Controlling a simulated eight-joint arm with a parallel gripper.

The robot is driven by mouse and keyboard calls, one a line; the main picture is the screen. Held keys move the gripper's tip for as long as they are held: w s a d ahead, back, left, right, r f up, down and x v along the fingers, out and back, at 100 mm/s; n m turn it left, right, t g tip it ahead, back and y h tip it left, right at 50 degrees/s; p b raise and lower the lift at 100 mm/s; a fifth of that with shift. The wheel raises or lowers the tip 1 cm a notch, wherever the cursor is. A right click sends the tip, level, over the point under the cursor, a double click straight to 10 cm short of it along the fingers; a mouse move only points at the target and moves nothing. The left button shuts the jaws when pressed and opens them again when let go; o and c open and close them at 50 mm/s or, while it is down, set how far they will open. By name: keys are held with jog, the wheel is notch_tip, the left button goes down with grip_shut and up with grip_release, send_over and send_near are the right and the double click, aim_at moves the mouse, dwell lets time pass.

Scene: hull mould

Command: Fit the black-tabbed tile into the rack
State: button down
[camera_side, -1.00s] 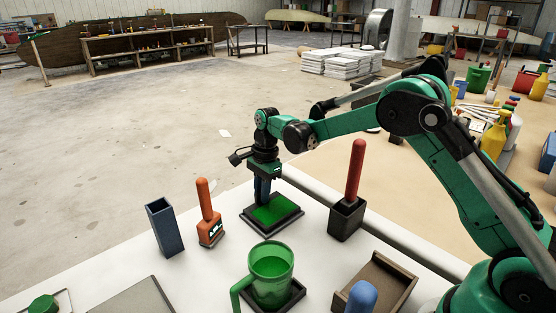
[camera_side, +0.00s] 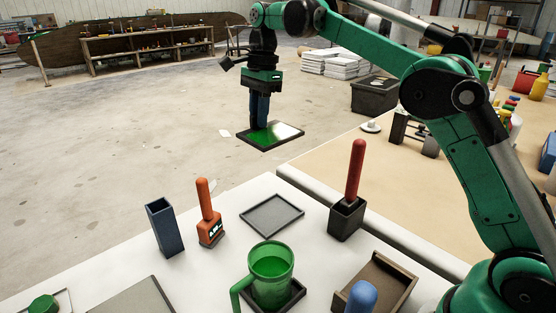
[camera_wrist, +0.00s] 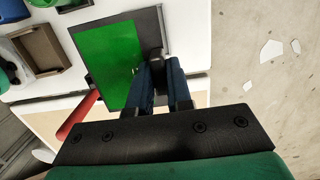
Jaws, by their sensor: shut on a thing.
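The tile (camera_side: 272,133) has a bright green face and a dark border. My gripper (camera_side: 259,122) is shut on its black tab and holds it roughly level in the air, high above the white table. In the wrist view my gripper (camera_wrist: 157,62) pinches the black tab at the right edge of the tile (camera_wrist: 108,62). A flat grey tray with a raised rim (camera_side: 297,209) lies empty on the table below. A brown open-sided holder (camera_side: 398,270), possibly the rack, stands empty at the front right; it also shows in the wrist view (camera_wrist: 43,48).
A red-handled tool stands in a black block (camera_side: 347,220). An orange tool (camera_side: 209,226) and a blue upright box (camera_side: 164,228) stand left of the grey tray. A green mug (camera_side: 271,272) stands in front, with a blue rounded thing (camera_side: 362,297) beside the brown holder.

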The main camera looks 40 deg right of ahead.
jog(key=s+f, duration=0.3)
jog(key=f, duration=0.2)
jog(key=s+a+f, duration=0.1)
jog(key=s+f, duration=0.3)
jog(key=f, duration=0.1)
jog(key=s+a+f, duration=0.1)
jog(key=s+f, duration=0.3)
jog(key=f, duration=0.2)
jog(key=shift+s, duration=0.15)
jog(key=shift+s+f, duration=0.35)
jog(key=shift+s, duration=0.2)
jog(key=shift+s, duration=0.1)
jog(key=shift+s, duration=3.15)
jog(key=shift+s, duration=2.1)
dwell(0.3)
